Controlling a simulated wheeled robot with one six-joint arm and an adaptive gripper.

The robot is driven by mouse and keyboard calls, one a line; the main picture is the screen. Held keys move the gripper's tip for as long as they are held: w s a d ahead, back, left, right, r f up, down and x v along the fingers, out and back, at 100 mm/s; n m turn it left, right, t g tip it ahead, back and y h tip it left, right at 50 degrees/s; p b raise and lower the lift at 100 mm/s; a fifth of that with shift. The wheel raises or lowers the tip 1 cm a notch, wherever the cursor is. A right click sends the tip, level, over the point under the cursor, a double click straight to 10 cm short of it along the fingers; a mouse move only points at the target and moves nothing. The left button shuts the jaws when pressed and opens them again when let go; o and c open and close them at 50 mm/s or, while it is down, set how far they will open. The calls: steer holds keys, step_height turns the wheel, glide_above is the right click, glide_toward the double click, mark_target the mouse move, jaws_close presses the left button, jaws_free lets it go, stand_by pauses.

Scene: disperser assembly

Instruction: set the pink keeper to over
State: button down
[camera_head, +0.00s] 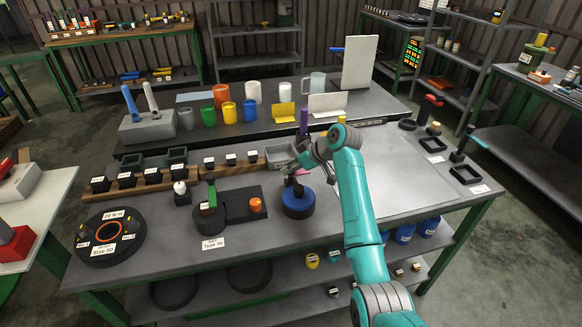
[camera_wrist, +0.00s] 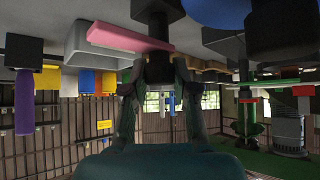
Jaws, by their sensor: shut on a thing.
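The pink keeper (camera_wrist: 118,37) is a straight pink bar crossing the upper middle of the wrist view. It runs in front of a dark upright part, close by my fingertips. In the head view my gripper (camera_head: 291,174) is at the table's middle, just above and behind the round black unit with a blue top (camera_head: 297,201). Only a small spot of pink shows there, so the keeper's exact angle cannot be told.
A black block with a green upright (camera_head: 212,194) and an orange knob (camera_head: 255,205) stands left of the blue-topped unit. A purple post (camera_head: 304,121) stands behind my gripper. Small labelled black blocks line a wooden rail (camera_head: 130,192). The grey panel (camera_head: 385,180) at right is clear.

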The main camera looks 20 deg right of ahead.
steer(key=m+t+h, duration=0.1)
steer(key=m+h, duration=0.1)
steer(key=m, duration=0.1)
steer(key=shift+a+m+t, duration=0.1)
steer(key=shift+m+t, duration=0.2)
steer(key=m+t+h, duration=0.1)
steer(key=m+h, duration=0.3)
steer(key=m, duration=0.1)
steer(key=m+g+h, duration=0.1)
steer(key=m+h, duration=0.3)
steer(key=m, duration=0.1)
steer(key=shift+m, duration=0.4)
steer(key=shift+m+g+h, duration=0.8)
steer(key=shift+m+h, duration=0.6)
steer(key=shift+m, duration=0.4)
steer(key=c, duration=0.9)
jaws_free()
